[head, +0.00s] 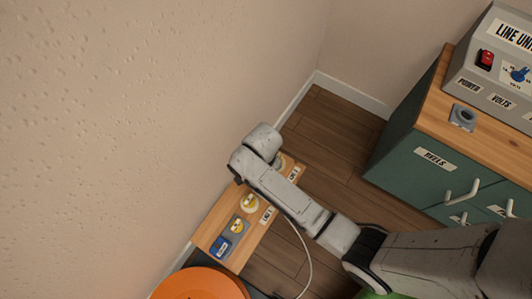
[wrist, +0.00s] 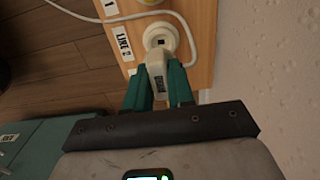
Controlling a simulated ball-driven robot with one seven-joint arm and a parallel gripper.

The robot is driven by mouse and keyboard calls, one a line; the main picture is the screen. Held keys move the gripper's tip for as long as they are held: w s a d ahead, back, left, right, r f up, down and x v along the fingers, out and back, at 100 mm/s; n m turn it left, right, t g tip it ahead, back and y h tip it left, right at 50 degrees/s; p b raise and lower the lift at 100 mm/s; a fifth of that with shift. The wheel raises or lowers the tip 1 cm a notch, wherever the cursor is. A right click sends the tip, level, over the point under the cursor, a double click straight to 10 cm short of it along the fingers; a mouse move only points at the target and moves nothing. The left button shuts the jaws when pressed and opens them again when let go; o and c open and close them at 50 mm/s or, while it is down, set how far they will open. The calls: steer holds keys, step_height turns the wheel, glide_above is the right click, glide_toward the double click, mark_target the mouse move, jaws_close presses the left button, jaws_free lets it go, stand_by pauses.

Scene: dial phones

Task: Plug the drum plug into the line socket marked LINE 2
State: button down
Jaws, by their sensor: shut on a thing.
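My gripper (wrist: 160,82) is shut on the white drum plug (wrist: 157,74), which has a dark label on its side. The plug's front end is at the lower edge of a round white socket (wrist: 161,36) in the wrist view. I cannot tell whether the plug is seated in it or just in front of it. The label LINE 2 (wrist: 123,43) is just left of this socket on the wooden board (wrist: 203,72). In the head view my arm covers the gripper and plug; the LINE 2 label (head: 294,173) shows beside the arm.
A white cord (wrist: 100,19) loops past the socket. An orange round thing (head: 198,285) and a green cabinet (head: 410,170) stand nearby.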

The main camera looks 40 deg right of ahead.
steer(key=shift+w+d+f, duration=0.1)
steer(key=shift+w+f, duration=0.05)
step_height(320, 180, down, 4)
steer(key=b, duration=0.5)
steer(key=shift+f, duration=0.5)
steer(key=shift+f+b, duration=0.55)
steer(key=shift+f, duration=0.2)
stand_by(0.3)
steer(key=c, duration=0.9)
jaws_free()
steer(key=c, duration=0.3)
steer(key=shift+r, duration=0.15)
